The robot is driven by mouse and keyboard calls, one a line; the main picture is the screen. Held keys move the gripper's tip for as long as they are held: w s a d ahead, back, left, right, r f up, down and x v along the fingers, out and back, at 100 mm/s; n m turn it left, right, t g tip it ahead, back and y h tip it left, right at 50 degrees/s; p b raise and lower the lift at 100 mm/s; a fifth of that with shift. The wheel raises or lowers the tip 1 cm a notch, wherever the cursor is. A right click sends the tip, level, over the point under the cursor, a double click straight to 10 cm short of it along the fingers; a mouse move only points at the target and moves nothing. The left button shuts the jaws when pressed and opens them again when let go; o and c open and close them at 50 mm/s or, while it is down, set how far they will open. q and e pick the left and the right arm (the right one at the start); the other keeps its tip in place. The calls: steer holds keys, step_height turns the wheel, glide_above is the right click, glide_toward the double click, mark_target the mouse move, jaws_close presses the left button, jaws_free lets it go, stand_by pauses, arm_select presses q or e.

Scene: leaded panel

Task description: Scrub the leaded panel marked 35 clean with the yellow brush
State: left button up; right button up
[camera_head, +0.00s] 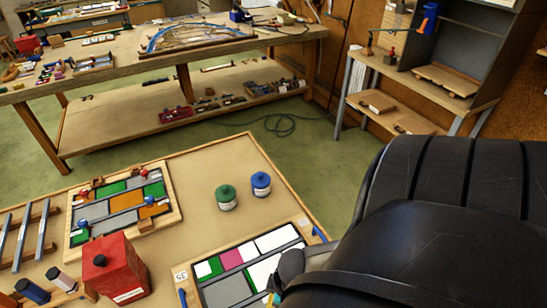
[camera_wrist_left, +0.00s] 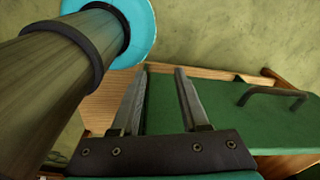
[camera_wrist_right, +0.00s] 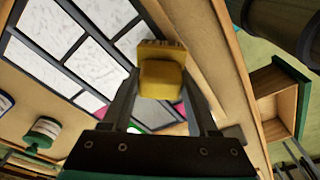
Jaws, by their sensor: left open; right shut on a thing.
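The leaded panel marked 35 (camera_head: 225,291) lies flat in a wooden frame at the front of the table in the head view. It has white, green, magenta and grey panes between dark lead lines. My right arm hides its right part. Its white panes (camera_wrist_right: 92,65) also show in the right wrist view. My right gripper (camera_wrist_right: 162,88) is shut on the yellow brush (camera_wrist_right: 162,70), which is over the panel's frame side; whether it touches the panel I cannot tell. My left gripper (camera_wrist_left: 160,70) is open and empty, beside a green surface (camera_wrist_left: 215,105).
A green jar (camera_head: 226,197) and a blue jar (camera_head: 261,184) stand behind the panel. A red can (camera_head: 113,270) stands left of it. A second coloured panel (camera_head: 125,200) lies farther left, with metal bars on a rack (camera_head: 22,238). Bare table lies between.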

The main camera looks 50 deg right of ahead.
steer(key=shift+w, duration=0.1)
steer(key=shift+w+d, duration=0.3)
steer(key=shift+w, duration=0.3)
steer(key=shift+w+d, duration=0.3)
steer(key=shift+w, duration=0.3)
steer(key=shift+w+d, duration=0.1)
steer(key=shift+w, duration=0.05)
steer(key=shift+w+d+b, duration=0.2)
steer(key=shift+w+d, duration=0.15)
steer(key=shift+w, duration=0.3)
steer(key=shift+w+d+b, duration=0.15)
steer(key=shift+w+d, duration=0.2)
steer(key=shift+w, duration=0.25)
steer(key=shift+w, duration=0.15)
steer(key=shift+w+d+b, duration=0.25)
steer(key=shift+w+d, duration=0.05)
steer(key=shift+w, duration=0.25)
steer(key=shift+w+d+b, duration=0.25)
steer(key=shift+w+d, duration=0.05)
steer(key=shift+w, duration=0.35)
